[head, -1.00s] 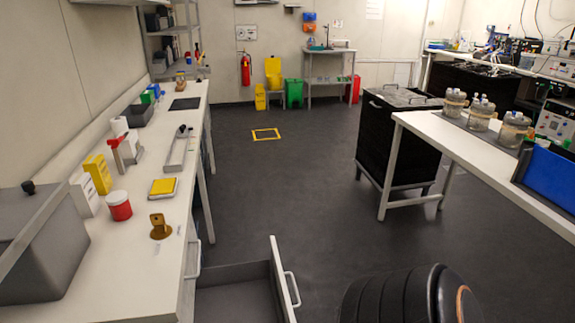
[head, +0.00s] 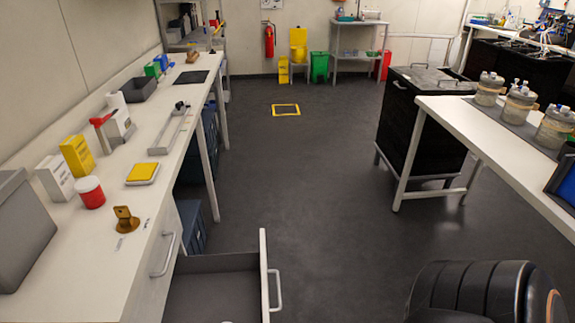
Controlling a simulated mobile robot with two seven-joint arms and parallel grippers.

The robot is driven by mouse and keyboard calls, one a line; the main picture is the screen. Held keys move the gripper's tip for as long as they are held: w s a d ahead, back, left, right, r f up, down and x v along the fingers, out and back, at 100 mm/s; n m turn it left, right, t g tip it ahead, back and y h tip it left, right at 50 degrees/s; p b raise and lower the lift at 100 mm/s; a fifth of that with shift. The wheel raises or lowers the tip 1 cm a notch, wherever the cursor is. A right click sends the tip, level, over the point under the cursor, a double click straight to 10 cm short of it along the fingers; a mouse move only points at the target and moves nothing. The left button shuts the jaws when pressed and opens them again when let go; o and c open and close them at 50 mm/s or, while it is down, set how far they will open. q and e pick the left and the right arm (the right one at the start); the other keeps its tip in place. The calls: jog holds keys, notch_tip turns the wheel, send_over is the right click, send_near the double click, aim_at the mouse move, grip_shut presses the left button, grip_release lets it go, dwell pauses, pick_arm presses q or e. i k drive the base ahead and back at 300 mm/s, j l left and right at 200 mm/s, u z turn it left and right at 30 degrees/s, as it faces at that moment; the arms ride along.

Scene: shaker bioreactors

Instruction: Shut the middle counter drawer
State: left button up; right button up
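An open counter drawer (head: 215,290) sticks out from the left counter into the aisle, at the bottom of the head view. Its front panel (head: 263,270) has a grey bar handle (head: 275,290) on its outer side. The inside is grey, and a pale round thing shows at the bottom edge of the picture. Beside it the counter has a closed white front with a handle (head: 166,255). A black ribbed part of my own arm shows at the bottom right. Neither gripper is in view.
A black cart (head: 420,120) and a white bench (head: 480,130) stand on the right. The dark floor between is clear.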

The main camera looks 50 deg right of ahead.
aim_at(218, 289)
jog(key=l+z, duration=0.4)
jog(key=l, duration=0.9)
jog(key=l+u, duration=0.2)
jog(key=l, duration=0.25)
jog(key=i+l, duration=0.05)
